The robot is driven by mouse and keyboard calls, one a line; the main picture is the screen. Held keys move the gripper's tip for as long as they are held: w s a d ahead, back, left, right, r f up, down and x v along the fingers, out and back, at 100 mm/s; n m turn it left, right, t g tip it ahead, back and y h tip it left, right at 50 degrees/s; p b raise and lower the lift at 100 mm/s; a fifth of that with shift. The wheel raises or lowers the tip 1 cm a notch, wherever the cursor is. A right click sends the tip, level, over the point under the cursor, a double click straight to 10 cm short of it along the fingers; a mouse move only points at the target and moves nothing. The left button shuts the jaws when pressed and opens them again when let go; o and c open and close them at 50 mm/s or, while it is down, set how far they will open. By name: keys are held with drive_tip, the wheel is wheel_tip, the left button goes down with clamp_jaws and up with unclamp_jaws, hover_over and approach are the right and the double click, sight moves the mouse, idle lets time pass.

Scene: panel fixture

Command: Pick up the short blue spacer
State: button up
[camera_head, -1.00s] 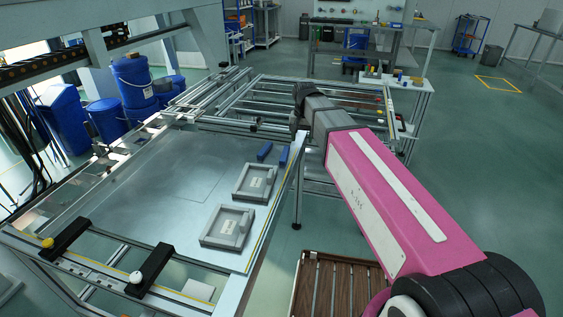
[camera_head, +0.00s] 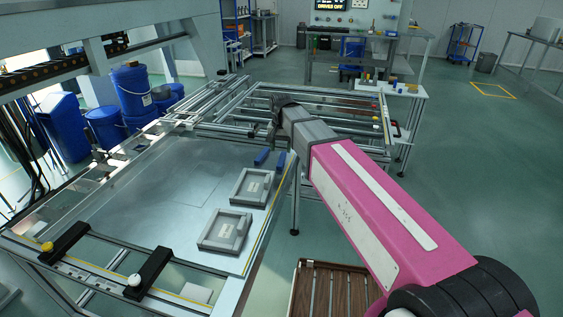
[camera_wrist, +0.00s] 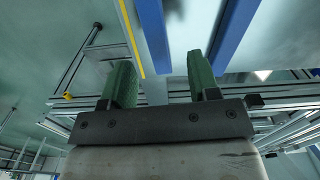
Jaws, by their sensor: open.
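Two blue spacers lie side by side on the grey metal plate (camera_head: 140,190), near its right edge: a left one (camera_head: 262,156) and a right one (camera_head: 281,160). I cannot tell for sure which is shorter. In the wrist view they appear as two blue bars (camera_wrist: 153,35) (camera_wrist: 234,38), both cut off by the top edge. My gripper (camera_wrist: 158,66) is open and empty, its green fingers apart. In the wrist view the bar nearer the yellow line shows between the fingers, beyond the tips. In the head view my gripper is small and partly hidden beyond the spacers.
Two grey framed fixtures (camera_head: 250,187) (camera_head: 224,230) sit on the plate in front of the spacers. A yellow line (camera_head: 268,222) runs along the plate's right edge. Black clamp bars (camera_head: 149,271) cross the front rail. Metal rails lie behind; the plate's left part is clear.

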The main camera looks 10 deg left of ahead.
sight(282, 158)
wheel_tip(282, 158, down, 5)
drive_tip(key=shift+d+r, duration=0.1)
drive_tip(key=shift+d, duration=0.05)
clamp_jaws()
drive_tip(key=shift+r, duration=0.15)
